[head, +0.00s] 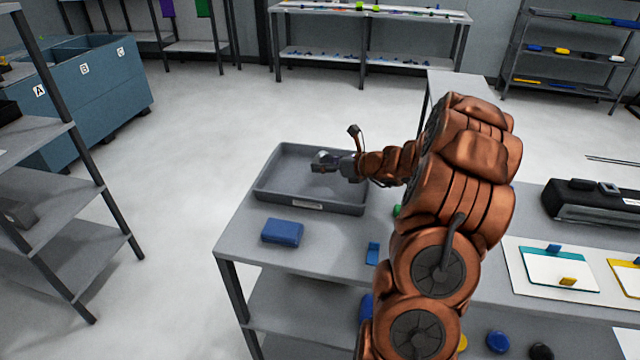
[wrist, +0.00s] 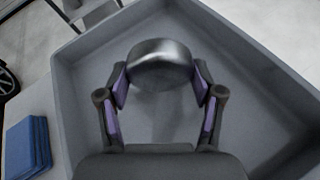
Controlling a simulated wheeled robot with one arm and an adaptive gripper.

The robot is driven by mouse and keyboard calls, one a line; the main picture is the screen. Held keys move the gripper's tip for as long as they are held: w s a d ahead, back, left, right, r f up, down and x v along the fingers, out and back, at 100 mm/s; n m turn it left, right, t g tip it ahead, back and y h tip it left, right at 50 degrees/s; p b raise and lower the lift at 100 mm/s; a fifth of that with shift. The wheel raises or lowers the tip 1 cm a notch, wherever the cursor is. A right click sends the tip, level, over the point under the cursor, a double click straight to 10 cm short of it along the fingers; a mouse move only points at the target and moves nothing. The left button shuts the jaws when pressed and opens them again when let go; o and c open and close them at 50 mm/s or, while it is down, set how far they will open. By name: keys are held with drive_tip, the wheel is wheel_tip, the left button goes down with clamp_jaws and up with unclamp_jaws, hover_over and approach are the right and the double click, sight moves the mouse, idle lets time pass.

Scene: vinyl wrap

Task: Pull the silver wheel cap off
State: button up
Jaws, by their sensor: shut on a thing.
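The silver wheel cap (wrist: 160,64) is a round, shiny disc between the fingertips of my gripper (wrist: 160,84) in the wrist view. My gripper is shut on it, one purple-padded finger on each side. In the head view my gripper (head: 322,162) is over the grey tray (head: 264,192) on the table. The tray's floor shows below the cap in the wrist view, and no wheel is seen around the cap. In the head view the cap is too small and covered to make out clearly.
A blue block (head: 283,232) lies in front of the tray. A small blue piece (head: 373,252) is to its right. Cards (head: 556,272) and a black device (head: 595,203) are on the table's right. A shelf (head: 70,195) stands left, with open floor between.

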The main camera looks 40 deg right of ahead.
drive_tip(key=shift+f, duration=0.35)
drive_tip(key=o, duration=1.4)
drive_tip(key=shift+c, duration=0.2)
drive_tip(key=v, duration=1.2)
